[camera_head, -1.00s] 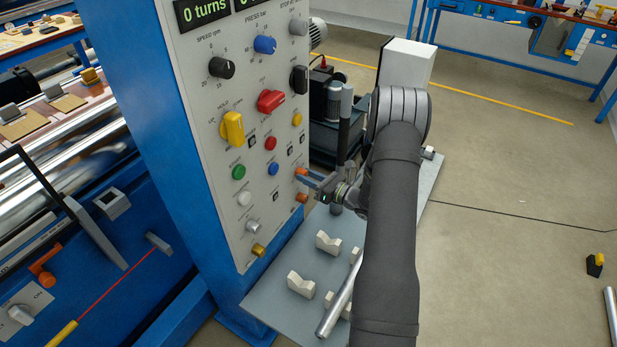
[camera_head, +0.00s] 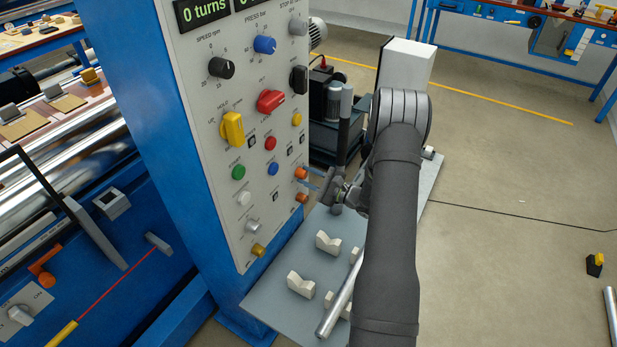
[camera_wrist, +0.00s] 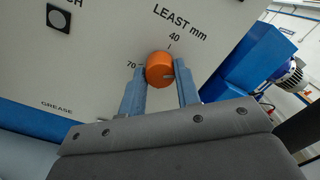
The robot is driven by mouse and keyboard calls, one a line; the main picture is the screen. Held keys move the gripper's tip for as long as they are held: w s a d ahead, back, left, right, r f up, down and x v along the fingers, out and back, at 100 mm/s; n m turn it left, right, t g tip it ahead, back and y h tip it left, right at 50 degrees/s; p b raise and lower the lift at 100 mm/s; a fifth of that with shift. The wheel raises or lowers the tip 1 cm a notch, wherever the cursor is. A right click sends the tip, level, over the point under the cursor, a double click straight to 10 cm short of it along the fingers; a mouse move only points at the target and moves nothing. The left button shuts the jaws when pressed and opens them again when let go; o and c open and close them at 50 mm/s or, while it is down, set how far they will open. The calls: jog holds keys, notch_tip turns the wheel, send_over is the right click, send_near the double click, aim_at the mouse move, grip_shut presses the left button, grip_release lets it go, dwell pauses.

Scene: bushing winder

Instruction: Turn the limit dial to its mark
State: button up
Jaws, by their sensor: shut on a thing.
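The orange limit dial (camera_wrist: 159,69) sits on the pale panel under the words "LEAST mm". In the wrist view, 40 is printed above it and 70 to its left. A pale mark on its face lies toward the right. My gripper (camera_wrist: 161,74) is shut on the dial, with one blue-grey finger on each side. In the head view, the gripper (camera_head: 308,178) reaches in from the right at the upper orange dial (camera_head: 300,173) on the panel's right side. A goal mark for the dial cannot be made out.
A second orange knob (camera_head: 302,197) sits just below. The panel (camera_head: 225,105) also carries a red knob (camera_head: 270,101), a yellow knob (camera_head: 232,129) and several buttons. A grey bench (camera_head: 275,295) with pale V-blocks (camera_head: 301,284) and a metal rod (camera_head: 336,311) lies below the arm.

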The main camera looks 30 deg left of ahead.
jog(key=n, duration=0.6)
jog(key=shift+n, duration=0.3)
jog(key=n, duration=0.5)
jog(key=shift+g, duration=0.3)
jog(key=shift+n, duration=0.4)
jog(key=o, duration=1)
jog(key=d, duration=1.1)
jog(key=w+d, duration=0.1)
jog(key=d, duration=0.5)
jog(key=shift+d+f, duration=0.15)
jog(key=shift+d, duration=0.1)
jog(key=shift+a, duration=0.15)
